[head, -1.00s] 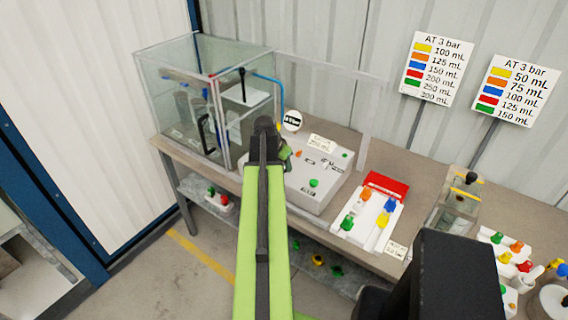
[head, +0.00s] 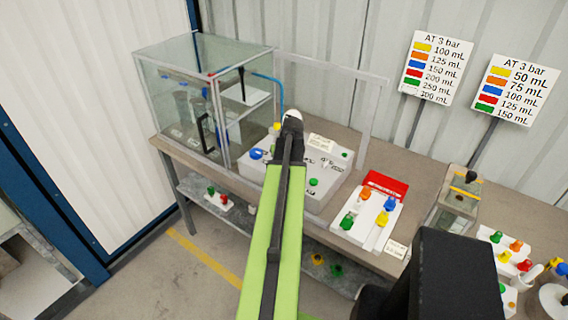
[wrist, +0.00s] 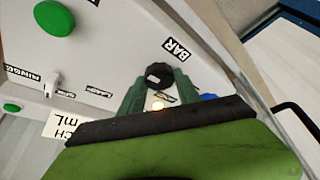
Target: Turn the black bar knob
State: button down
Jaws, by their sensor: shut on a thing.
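The black bar knob (wrist: 158,75) is on the white panel (wrist: 110,60) in the wrist view, beside the printed word BAR. The two green fingers of my gripper (wrist: 159,84) stand on either side of the knob and are shut on it. In the head view, my gripper (head: 291,126) is over the back of the white pump box (head: 316,196). My arm hides the knob and most of the round gauge there.
A glass case (head: 180,110) stands left of the box. A blue knob (head: 256,154) and a green button (head: 313,182) are on the box. A red-and-white unit (head: 386,186) with coloured knobs stands to the right. A clear frame rises behind.

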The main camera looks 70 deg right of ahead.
jog(key=n, duration=0.2)
jog(key=n+t+y, duration=0.1)
jog(key=n, duration=0.1)
jog(key=shift+s+d+n, duration=0.15)
jog(key=shift+s+n, duration=0.05)
jog(key=shift+n, duration=0.1)
jog(key=n+y, duration=0.1)
jog(key=n, duration=0.1)
jog(key=n+y, duration=0.1)
jog(key=n, duration=0.1)
jog(key=shift+d+n+t, duration=0.2)
jog(key=shift+n+t, duration=0.1)
jog(key=n+y, duration=0.1)
jog(key=n, duration=0.3)
jog(key=shift+d+y, duration=0.15)
jog(key=shift+y, duration=0.25)
jog(key=shift+n+g+y, duration=0.4)
jog(key=shift+n+y, duration=0.3)
jog(key=shift+n, duration=1.5)
jog(key=c, duration=0.9)
grip_release()
jog(key=shift+s, duration=0.1)
jog(key=shift+c, duration=0.2)
jog(key=shift+o, duration=0.4)
